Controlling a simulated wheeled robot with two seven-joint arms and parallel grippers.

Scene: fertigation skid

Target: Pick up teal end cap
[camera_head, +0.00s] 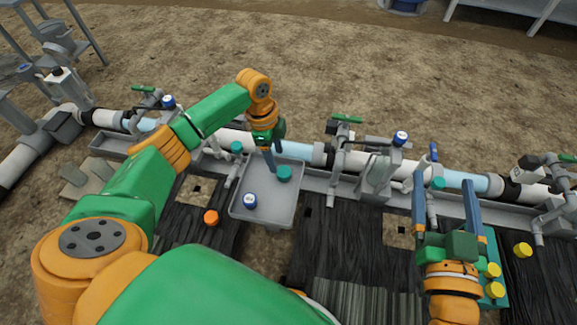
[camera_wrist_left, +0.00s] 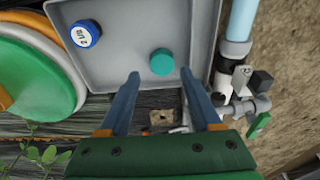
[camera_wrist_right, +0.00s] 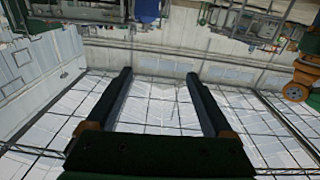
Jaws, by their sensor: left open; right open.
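A round teal end cap (camera_head: 284,173) lies in a shallow grey tray (camera_head: 240,212), near its far right corner. In the left wrist view the teal cap (camera_wrist_left: 162,62) shows just beyond and between my left fingertips. My left gripper (camera_head: 273,165) points down over the tray, open and empty, right beside the cap in the head view. Whether a finger touches the cap I cannot tell. My right gripper (camera_head: 445,182) is open and empty, at the right. In the right wrist view its spread fingers (camera_wrist_right: 158,73) have nothing between them.
A blue-and-white cap (camera_head: 250,200) shares the tray. Another teal cap (camera_head: 237,147) sits on a fitting behind it. A pipe line with valves (camera_head: 345,160) runs along the back. An orange cap (camera_head: 211,217) lies left of the tray; yellow caps (camera_head: 523,250) are at right.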

